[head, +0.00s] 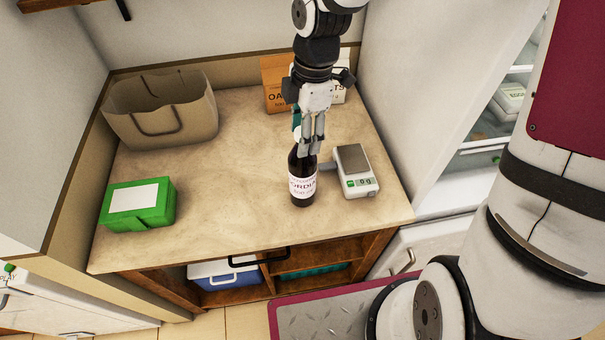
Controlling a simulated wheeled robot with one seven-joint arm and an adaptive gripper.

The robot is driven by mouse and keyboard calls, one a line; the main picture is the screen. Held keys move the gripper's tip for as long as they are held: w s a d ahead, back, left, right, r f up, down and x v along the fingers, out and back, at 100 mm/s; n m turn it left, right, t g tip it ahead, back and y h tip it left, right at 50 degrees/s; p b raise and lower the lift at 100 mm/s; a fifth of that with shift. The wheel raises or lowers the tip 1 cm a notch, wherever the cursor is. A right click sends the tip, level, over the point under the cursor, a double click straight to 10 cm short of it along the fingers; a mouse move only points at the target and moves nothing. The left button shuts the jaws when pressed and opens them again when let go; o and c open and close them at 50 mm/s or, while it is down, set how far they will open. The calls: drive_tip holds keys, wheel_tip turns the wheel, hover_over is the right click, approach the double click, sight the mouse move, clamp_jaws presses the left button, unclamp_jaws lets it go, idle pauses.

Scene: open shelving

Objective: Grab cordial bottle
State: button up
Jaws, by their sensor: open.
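The cordial bottle (302,185) stands upright on the countertop near its front edge. It is dark with a white label, and part of the lettering on the label can be read. My gripper (311,152) points down at the top of the bottle from above and behind. Its jaws are open, and the fingertips are beside the bottle's neck. The fingers partly cover the neck, so I cannot tell whether they touch it.
A kitchen scale (355,171) stands close to the bottle's right. A green box (138,205) and a beige bag (161,112) are on the left. An orange oats box (275,82) is behind my gripper. The countertop (225,185) is clear left of the bottle.

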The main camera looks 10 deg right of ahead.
drive_tip(key=shift+f, duration=0.4)
drive_tip(key=shift+c, duration=0.5)
clamp_jaws()
drive_tip(key=shift+r, duration=0.1)
drive_tip(key=shift+r, duration=0.1)
